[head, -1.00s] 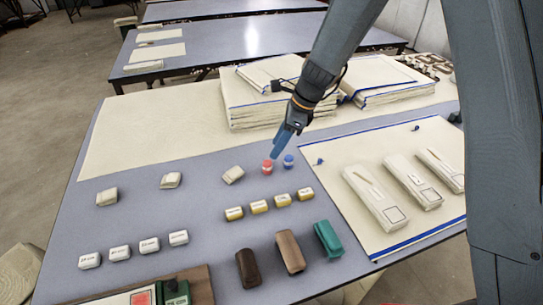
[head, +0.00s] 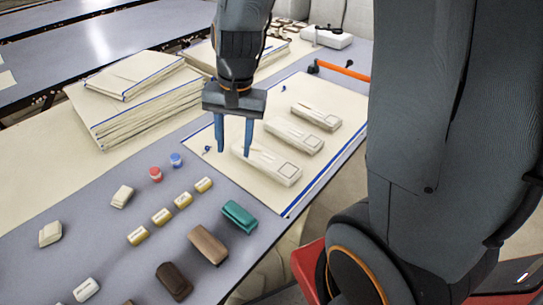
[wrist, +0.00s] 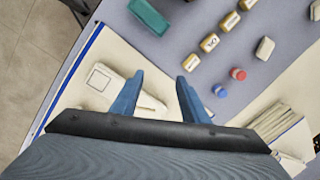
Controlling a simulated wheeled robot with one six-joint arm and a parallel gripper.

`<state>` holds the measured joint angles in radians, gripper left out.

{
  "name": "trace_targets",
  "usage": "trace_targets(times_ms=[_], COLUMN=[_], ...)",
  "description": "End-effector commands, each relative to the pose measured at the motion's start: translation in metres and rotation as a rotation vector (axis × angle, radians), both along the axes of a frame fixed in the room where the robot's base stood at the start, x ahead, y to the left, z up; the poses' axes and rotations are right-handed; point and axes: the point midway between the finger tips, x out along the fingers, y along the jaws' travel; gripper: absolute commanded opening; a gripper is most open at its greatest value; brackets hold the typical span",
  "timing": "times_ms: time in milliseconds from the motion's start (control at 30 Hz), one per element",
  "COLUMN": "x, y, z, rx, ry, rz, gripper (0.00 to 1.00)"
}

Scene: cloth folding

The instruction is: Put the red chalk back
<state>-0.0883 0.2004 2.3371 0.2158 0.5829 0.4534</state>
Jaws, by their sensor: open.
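A small red piece (head: 155,173), which looks like the red chalk, stands on the grey table (head: 110,240) beside a like-sized blue piece (head: 176,160). In the wrist view, the red piece (wrist: 238,74) and blue piece (wrist: 220,91) are right of the fingers, apart from them. My gripper (head: 234,150) is open and points down over the left part of the cream sheet, by the nearest white block.
White slotted blocks (head: 270,165) lie on the blue-edged cream sheet (head: 280,100). Yellow labelled pieces (head: 161,216), a green block (head: 240,216) and a brown block (head: 207,244) lie in front. Stacked cream sheets (head: 140,105) stand at the back left.

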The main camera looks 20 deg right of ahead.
Motion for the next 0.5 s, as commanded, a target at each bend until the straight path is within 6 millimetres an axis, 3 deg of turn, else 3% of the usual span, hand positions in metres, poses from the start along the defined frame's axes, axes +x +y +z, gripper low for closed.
trace_targets(times_ms=[33,200,300,500], x=[-0.019,-0.066,-0.080,-0.086], y=[-0.016,-0.051,-0.060,-0.064], z=[0.003,0.004,0.004,0.003], rx=[-0.028,-0.100,-0.121,-0.131], ry=[-0.014,-0.036,-0.039,-0.041], rz=[0.102,0.401,0.497,0.546], gripper=[0.41,0.41,0.41,0.41])
